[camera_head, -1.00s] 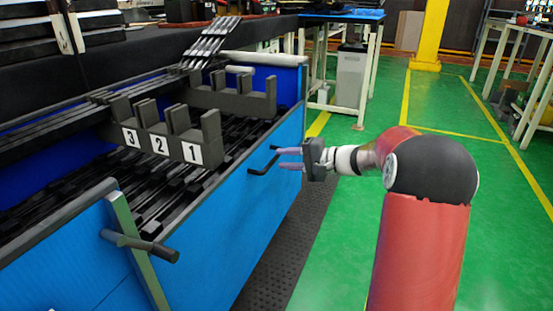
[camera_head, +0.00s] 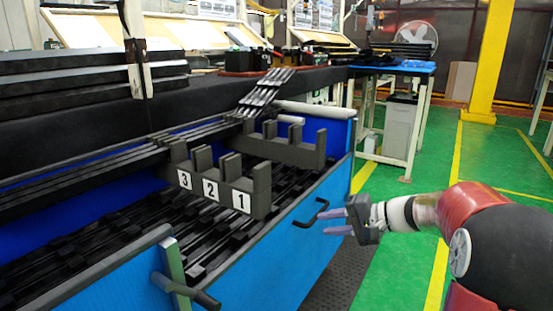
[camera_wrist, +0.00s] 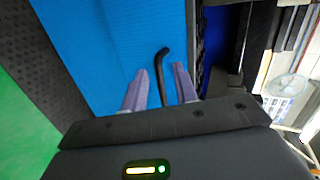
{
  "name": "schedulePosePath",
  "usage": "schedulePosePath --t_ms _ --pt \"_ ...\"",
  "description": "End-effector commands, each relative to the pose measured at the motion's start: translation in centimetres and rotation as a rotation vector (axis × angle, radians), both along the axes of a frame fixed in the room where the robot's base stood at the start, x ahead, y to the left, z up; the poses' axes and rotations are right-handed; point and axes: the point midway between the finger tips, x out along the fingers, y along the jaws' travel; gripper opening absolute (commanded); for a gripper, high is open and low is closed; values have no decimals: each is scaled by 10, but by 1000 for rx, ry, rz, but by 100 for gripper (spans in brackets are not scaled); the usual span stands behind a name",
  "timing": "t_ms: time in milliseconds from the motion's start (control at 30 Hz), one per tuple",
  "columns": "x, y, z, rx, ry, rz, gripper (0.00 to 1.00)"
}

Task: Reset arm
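My gripper (camera_head: 337,221) is at the right of the head view, in front of the blue cart's end panel. Its two grey-purple fingers are apart with nothing between them, and they point left toward the black handle (camera_head: 311,213). In the wrist view the open fingers (camera_wrist: 160,88) show with the black handle (camera_wrist: 162,68) on the blue panel beyond, between the fingertips in the picture. I cannot tell whether they touch it; in the head view there seems to be a small gap. My red and black arm reaches in from the lower right.
The blue cart (camera_head: 274,262) holds black trim strips and grey slotted holders labelled 3, 2, 1 (camera_head: 216,190). A second handle (camera_head: 160,268) is at lower left. A blue-topped table (camera_head: 400,67) and a yellow post (camera_head: 489,60) stand behind. Green floor lies open at right.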

Motion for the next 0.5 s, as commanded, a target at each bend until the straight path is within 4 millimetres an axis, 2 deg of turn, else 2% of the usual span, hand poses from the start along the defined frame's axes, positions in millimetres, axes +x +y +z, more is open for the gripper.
schedulePosePath --t_ms 33,100,200,333,500 --pt "-24 20 17 -85 17 42 29" --pt "-61 39 23 -214 51 90 29" --pt "-112 54 30 -400 80 140 29" --pt "-174 58 37 -638 78 176 29" --pt "-240 42 45 -921 15 183 29"
